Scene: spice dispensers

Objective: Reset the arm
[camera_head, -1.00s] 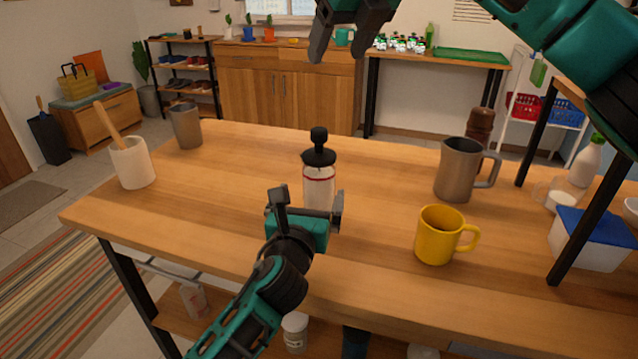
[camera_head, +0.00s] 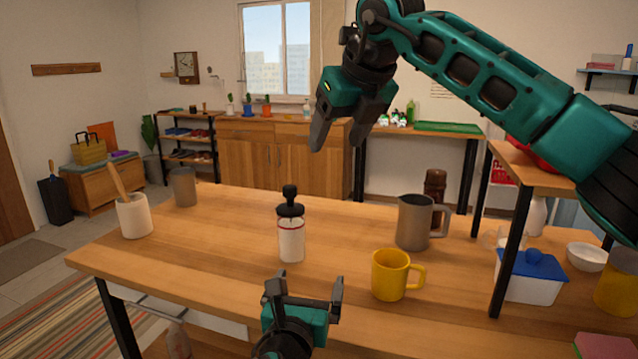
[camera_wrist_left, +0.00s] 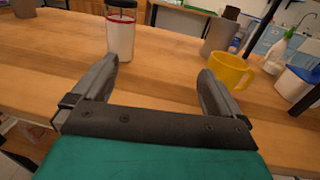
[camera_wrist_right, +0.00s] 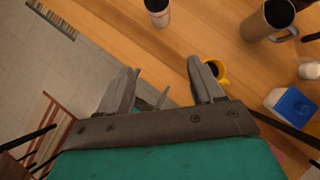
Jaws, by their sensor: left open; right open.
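My left gripper (camera_head: 304,290) is open and empty at the front edge of the wooden table, short of the spice dispenser. Its spread fingers also show in the left wrist view (camera_wrist_left: 155,85). My right gripper (camera_head: 338,142) is open and empty, high above the table, fingers pointing down. In the right wrist view its fingers (camera_wrist_right: 165,90) are apart with nothing between them. The spice dispenser (camera_head: 291,240), a clear jar with white contents, red ring and black top, stands upright on the table. Neither gripper touches it.
A yellow mug (camera_head: 390,276) and a grey metal pitcher (camera_head: 412,224) stand right of the dispenser. A white holder (camera_head: 134,216) and a grey cup (camera_head: 183,188) stand at left. The table's left-middle is clear.

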